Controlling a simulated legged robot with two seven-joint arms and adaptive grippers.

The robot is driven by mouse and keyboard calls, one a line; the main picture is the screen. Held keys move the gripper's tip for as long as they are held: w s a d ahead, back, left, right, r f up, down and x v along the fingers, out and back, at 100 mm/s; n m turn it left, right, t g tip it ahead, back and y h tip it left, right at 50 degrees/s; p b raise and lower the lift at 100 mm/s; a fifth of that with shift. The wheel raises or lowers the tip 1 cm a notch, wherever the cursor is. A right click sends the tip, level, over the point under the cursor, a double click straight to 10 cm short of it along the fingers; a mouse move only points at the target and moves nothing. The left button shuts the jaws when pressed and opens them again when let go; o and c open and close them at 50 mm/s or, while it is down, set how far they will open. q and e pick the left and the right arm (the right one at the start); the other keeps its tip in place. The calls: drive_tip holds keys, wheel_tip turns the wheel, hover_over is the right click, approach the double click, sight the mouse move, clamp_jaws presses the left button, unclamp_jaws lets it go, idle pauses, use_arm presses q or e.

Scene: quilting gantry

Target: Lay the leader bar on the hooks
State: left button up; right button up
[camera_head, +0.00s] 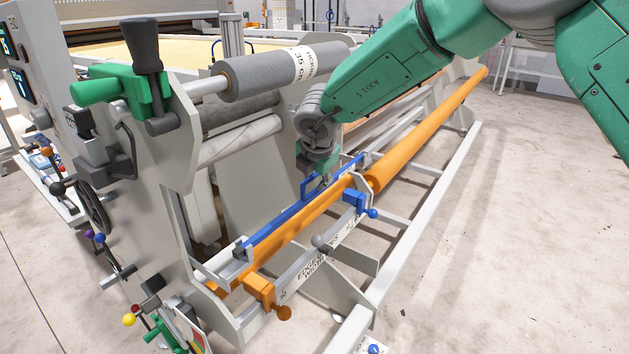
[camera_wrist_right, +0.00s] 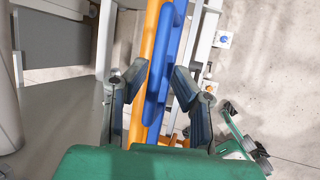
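A long blue bar (camera_head: 272,230) with a raised loop handle (camera_head: 304,188) lies along the frame beside an orange tube; I take it as the leader bar. It runs up the right wrist view (camera_wrist_right: 171,40), with the handle (camera_wrist_right: 153,100) towards the camera. My right gripper (camera_head: 325,178) is at the handle, pointing down. In the right wrist view its fingers (camera_wrist_right: 163,67) are apart, one on each side of the blue bar, and a narrow strip of orange shows beside the left finger. I cannot make out the hooks clearly. My left gripper is out of view.
The orange tube (camera_head: 300,222) and another orange tube (camera_head: 425,135) run along the gantry. A labelled plate (camera_head: 318,258) with orange and blue clamps stands in front. Grey rollers (camera_head: 262,75) and a side plate with levers are at the left. Bare floor (camera_head: 530,230) is at the right.

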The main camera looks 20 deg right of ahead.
drive_tip(key=v, duration=1.1)
drive_tip(key=shift+f, duration=0.1)
drive_tip(key=s+d+f+n+h, duration=0.1)
drive_tip(key=s+d+f+n, duration=0.2)
drive_tip(key=f+n, duration=0.45)
drive_tip(key=s+d+f+n+h, duration=0.1)
drive_tip(key=s+d+f+n, duration=0.2)
drive_tip(key=f+n, duration=0.4)
drive_tip(key=s+d+f+n+h, duration=0.1)
drive_tip(key=s+d+f+n, duration=0.35)
drive_tip(key=f, duration=0.35)
drive_tip(key=s+f+n+g+y, duration=0.1)
drive_tip(key=s+f+n, duration=0.4)
drive_tip(key=s+n, duration=0.4)
drive_tip(key=s+f+n+g+y, duration=0.1)
drive_tip(key=s+f+n, duration=0.4)
drive_tip(key=s+n, duration=0.5)
drive_tip(key=s+f+n+g+y, duration=0.2)
drive_tip(key=s+f+n, duration=0.3)
drive_tip(key=s+n, duration=0.5)
drive_tip(key=shift+s+a+f+g, duration=0.3)
drive_tip(key=shift+s+g, duration=0.2)
drive_tip(key=shift+s, duration=0.35)
